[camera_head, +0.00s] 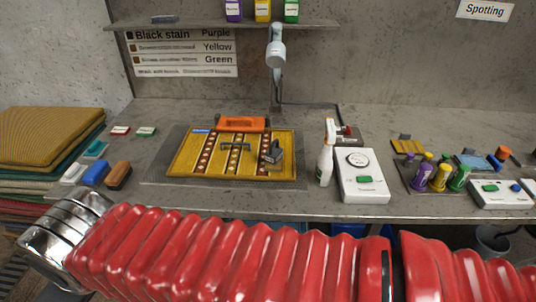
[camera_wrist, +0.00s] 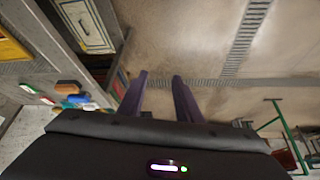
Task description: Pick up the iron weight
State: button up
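A small dark grey block with a handle, which looks like the iron weight (camera_head: 273,153), sits on the right part of the yellow patterned rug (camera_head: 185,165) on the workbench. I cannot make the weight out in the wrist view. My gripper (camera_wrist: 159,76) shows two purple fingers apart with nothing between them. It points at the floor beside the bench, away from the weight. Its fingers are out of sight in the head view, where my red arm crosses the front.
An orange tool (camera_head: 242,124) lies at the rug's back edge. A white spray bottle (camera_head: 327,155) and a white dial box (camera_head: 362,175) stand right of the rug. Brushes (camera_head: 118,175) lie left. Coloured bottles (camera_head: 440,177) stand farther right. A lamp (camera_head: 276,55) hangs behind the rug.

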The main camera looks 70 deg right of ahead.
jog(key=shift+a, duration=0.15)
jog(key=shift+o, duration=0.5)
jog(key=shift+o, duration=0.6)
jog(key=o, duration=0.4)
jog(key=d+h, duration=0.1)
jog(key=d, duration=0.2)
jog(key=d+f+g+h, duration=0.1)
jog(key=d, duration=0.2)
jog(key=d+f+n+h, duration=0.1)
jog(key=d, duration=0.2)
jog(key=shift+w+d+f+g, duration=0.2)
jog(key=shift+w+d+g, duration=0.05)
jog(key=shift+d+g, duration=0.05)
jog(key=shift+o, duration=0.2)
jog(key=s+d+f+n+g+h, duration=0.2)
jog(key=s+d+n+h, duration=0.1)
jog(key=d, duration=1.1)
jog(key=s+d+f+n+g+h, duration=0.2)
jog(key=d+n, duration=0.4)
jog(key=d, duration=0.8)
jog(key=s+d+f+n+g+h, duration=0.2)
jog(key=s+d+n+g+h, duration=0.2)
jog(key=d, duration=1)
jog(key=s+h, duration=0.1)
jog(key=s, duration=0.1)
jog(key=shift+s+f+n, duration=0.2)
jog(key=shift+s+n, duration=0.1)
jog(key=shift+s, duration=0.05)
